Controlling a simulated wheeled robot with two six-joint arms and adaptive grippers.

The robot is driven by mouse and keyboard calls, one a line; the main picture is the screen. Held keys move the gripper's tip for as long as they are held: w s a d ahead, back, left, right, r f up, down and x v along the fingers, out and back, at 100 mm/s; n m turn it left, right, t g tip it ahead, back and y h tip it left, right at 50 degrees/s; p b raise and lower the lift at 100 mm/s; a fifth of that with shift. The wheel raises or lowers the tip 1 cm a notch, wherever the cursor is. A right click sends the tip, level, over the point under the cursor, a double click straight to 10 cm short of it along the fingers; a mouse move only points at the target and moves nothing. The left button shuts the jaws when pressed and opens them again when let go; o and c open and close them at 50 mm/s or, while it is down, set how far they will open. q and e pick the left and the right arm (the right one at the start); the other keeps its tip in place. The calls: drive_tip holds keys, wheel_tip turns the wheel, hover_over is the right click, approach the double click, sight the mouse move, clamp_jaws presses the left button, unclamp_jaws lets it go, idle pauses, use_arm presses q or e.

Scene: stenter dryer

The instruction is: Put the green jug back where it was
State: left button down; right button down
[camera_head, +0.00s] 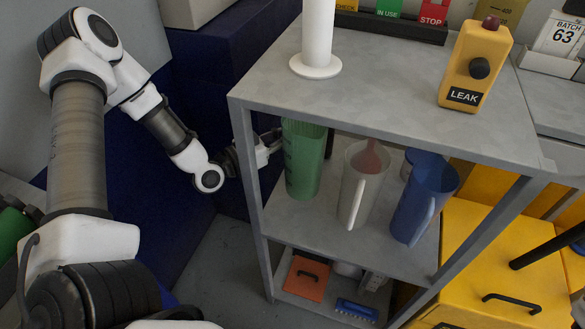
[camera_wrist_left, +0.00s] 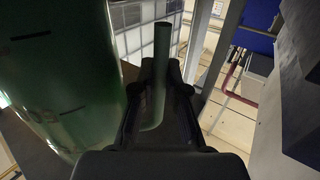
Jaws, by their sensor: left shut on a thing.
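The green jug (camera_head: 303,165) is upright at the left side of the middle shelf (camera_head: 290,228), under the grey top. I cannot tell whether its base touches the shelf. My left gripper (camera_head: 270,142) reaches in from the left, past the shelf's left post, and is shut on the jug's handle. In the left wrist view the handle (camera_wrist_left: 161,75) stands between the dark fingers (camera_wrist_left: 165,88), with the green jug body (camera_wrist_left: 60,70) close on the left. The right gripper is not in view.
A white jug (camera_head: 352,205) and a blue jug (camera_head: 424,200) stand to the right on the same shelf. The grey frame post (camera_head: 249,170) is close to my left wrist. An orange item (camera_head: 305,279) and a blue brush (camera_head: 357,310) lie on the lower shelf.

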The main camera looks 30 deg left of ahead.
use_arm(q)
wheel_tip(320, 180, down, 6)
drive_tip(key=shift+r+b, duration=0.25)
drive_tip(key=shift+b, duration=0.7)
drive_tip(key=shift+w, duration=0.15)
drive_tip(key=shift+f, duration=0.1)
drive_tip(key=c, duration=1.2)
unclamp_jaws()
